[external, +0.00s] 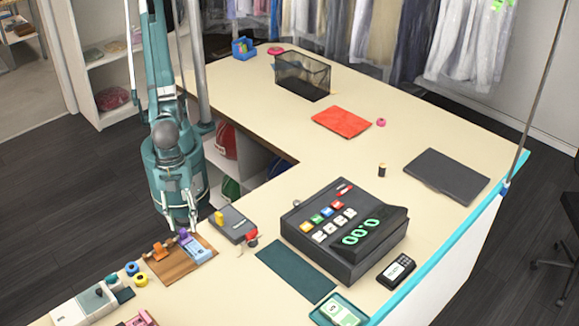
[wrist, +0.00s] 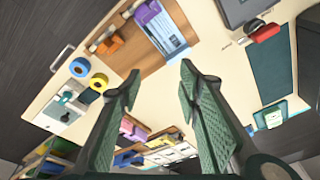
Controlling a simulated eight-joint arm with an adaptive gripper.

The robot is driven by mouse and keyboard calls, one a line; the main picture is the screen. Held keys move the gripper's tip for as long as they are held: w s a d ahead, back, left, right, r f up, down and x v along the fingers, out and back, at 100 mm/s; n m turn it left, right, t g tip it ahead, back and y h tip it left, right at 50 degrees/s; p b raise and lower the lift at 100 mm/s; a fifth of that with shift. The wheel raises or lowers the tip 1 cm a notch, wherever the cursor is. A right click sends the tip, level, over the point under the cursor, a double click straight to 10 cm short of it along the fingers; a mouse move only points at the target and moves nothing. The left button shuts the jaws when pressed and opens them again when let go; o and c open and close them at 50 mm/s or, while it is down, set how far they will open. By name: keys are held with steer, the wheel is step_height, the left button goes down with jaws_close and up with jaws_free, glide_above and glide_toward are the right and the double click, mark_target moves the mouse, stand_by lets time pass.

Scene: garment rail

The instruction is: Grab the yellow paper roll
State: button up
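The yellow paper roll (external: 140,279) lies on the cream counter at the lower left, next to a blue roll (external: 131,268). In the wrist view the yellow roll (wrist: 98,82) shows its dark centre hole, left of the left fingertip and apart from it. My gripper (external: 182,226) hangs above the wooden tray, to the right of and higher than the roll. In the wrist view my gripper (wrist: 160,77) has its two green fingers spread wide, with nothing between them.
The wooden tray (external: 165,268) holds orange and purple dispensers. A grey device (external: 233,225) and the dark cash register (external: 345,233) stand to the right. A light box (external: 80,304) stands left of the rolls. Pink and other items sit at the front edge.

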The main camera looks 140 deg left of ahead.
steer(key=d+f+m+g+p, duration=0.15)
steer(key=d+p, duration=0.25)
steer(key=d, duration=0.7)
steer(key=m+y+p, duration=0.1)
steer(key=m+p, duration=0.1)
steer(key=p, duration=0.2)
glide_above(140, 278)
steer(key=shift+g, duration=0.25)
steer(key=f, duration=0.4)
steer(key=shift+a, duration=0.35)
steer(key=shift+s+d+f+m, duration=0.15)
steer(key=shift+d+f+m, duration=0.15)
steer(key=shift+d, duration=0.2)
steer(key=shift+f, duration=0.1)
steer(key=shift+f, duration=1.25)
steer(key=shift+f, duration=2.6)
steer(key=shift+a, duration=0.1)
